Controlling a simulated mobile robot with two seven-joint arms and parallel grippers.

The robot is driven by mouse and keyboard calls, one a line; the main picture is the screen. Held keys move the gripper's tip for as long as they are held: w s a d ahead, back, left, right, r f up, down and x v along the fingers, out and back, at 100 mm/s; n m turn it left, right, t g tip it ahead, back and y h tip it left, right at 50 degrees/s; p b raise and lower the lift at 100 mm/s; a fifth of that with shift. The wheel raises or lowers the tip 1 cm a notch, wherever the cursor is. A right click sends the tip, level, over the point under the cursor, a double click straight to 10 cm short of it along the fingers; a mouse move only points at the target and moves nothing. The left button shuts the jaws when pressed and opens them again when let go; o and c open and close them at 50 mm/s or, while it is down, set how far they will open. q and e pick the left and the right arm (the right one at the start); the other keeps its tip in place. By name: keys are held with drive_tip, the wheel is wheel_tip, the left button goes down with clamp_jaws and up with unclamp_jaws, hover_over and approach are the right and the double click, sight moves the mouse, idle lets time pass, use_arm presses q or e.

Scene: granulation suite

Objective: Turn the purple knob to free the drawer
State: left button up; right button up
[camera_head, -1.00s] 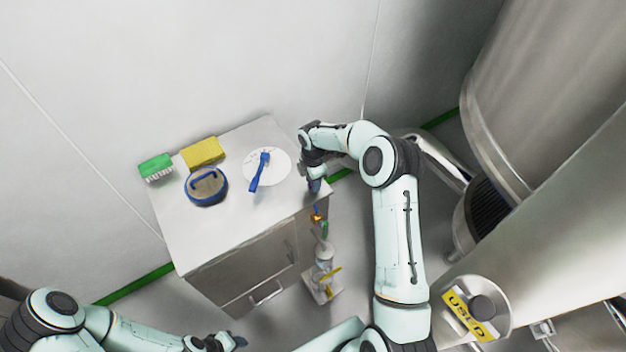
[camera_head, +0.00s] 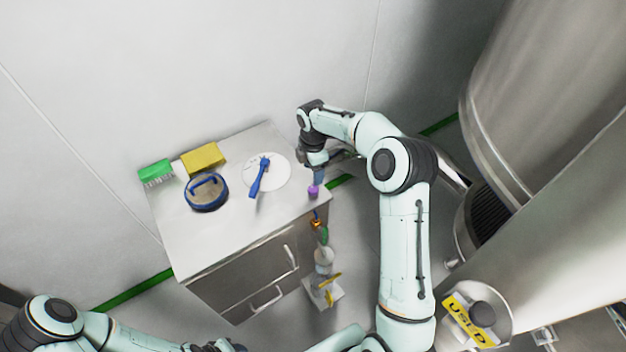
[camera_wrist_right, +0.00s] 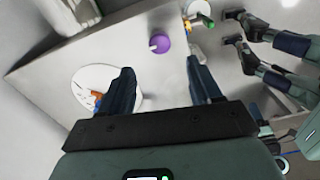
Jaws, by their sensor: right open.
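The purple knob (camera_head: 313,191) stands on the cabinet top near its right front edge. In the right wrist view the knob (camera_wrist_right: 161,43) shows whole, with a small pale mark on its rim. My right gripper (camera_head: 319,174) is just behind and above it, apart from it; in the wrist view its open jaws (camera_wrist_right: 160,85) are empty, with the knob beyond the fingertips. The drawer front (camera_head: 245,285) is in the cabinet's front face, with a bar handle (camera_head: 267,298); it looks closed. My left gripper (camera_head: 215,346) is at the bottom edge, partly cut off, its jaws unclear.
On the cabinet top (camera_head: 205,245) are a blue-rimmed round lid (camera_head: 206,192), a yellow block (camera_head: 204,158), a green brush (camera_head: 156,172) and a blue tool (camera_head: 260,177) on a white disc. A stand with bottle-like items (camera_head: 324,262) is right of the cabinet. Large steel vessels fill the right.

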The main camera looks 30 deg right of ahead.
drive_tip(key=shift+r, duration=2.3)
